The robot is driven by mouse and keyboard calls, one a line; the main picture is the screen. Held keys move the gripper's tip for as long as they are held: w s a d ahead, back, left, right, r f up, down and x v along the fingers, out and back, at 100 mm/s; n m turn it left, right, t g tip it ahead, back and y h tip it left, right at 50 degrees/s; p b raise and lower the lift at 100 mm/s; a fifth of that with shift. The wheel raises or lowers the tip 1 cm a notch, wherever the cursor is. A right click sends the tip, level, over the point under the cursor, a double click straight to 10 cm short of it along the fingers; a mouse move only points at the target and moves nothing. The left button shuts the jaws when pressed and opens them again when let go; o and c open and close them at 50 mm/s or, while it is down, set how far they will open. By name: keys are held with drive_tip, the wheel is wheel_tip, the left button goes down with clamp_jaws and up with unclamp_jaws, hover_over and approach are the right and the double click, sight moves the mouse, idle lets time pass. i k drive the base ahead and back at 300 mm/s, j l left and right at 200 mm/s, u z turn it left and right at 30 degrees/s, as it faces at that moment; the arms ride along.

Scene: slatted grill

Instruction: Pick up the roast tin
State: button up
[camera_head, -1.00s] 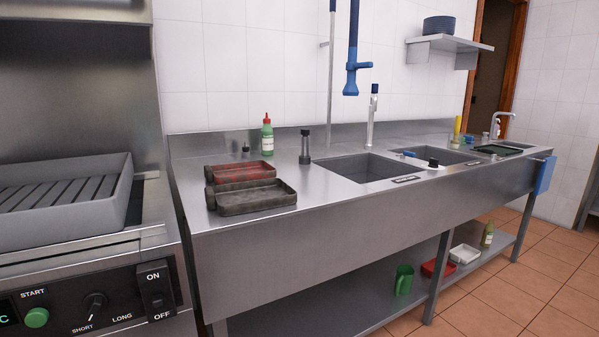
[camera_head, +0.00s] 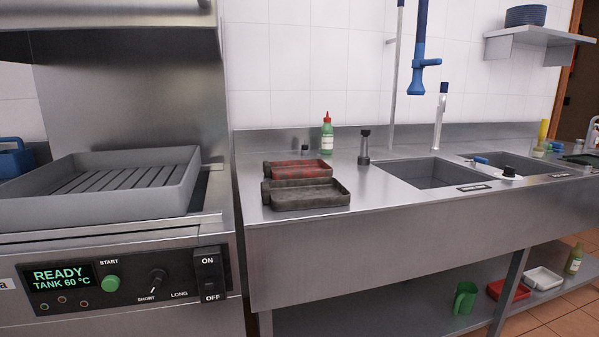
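I cannot tell by looks alone which one is the roast tin. My gripper is not in view.
A machine with a slatted grey tray (camera_head: 108,190) stands left of the counter (camera_head: 330,270). A green bottle (camera_head: 327,135) and a dark grinder (camera_head: 364,148) stand behind the tins. The sink basin (camera_head: 430,174) is to the right. A green jug (camera_head: 465,298) is on the lower shelf.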

sight(293, 170)
drive_tip(key=i+l+u, duration=0.15)
drive_tip(key=i, duration=0.4)
drive_tip(key=i+l+u, duration=0.1)
drive_tip(key=i, duration=0.4)
drive_tip(key=i+l+u, duration=0.15)
drive_tip(key=i+l, duration=0.2)
drive_tip(key=i, duration=0.2)
drive_tip(key=i+l+u, duration=0.1)
drive_tip(key=i+l, duration=0.2)
drive_tip(key=i, duration=0.2)
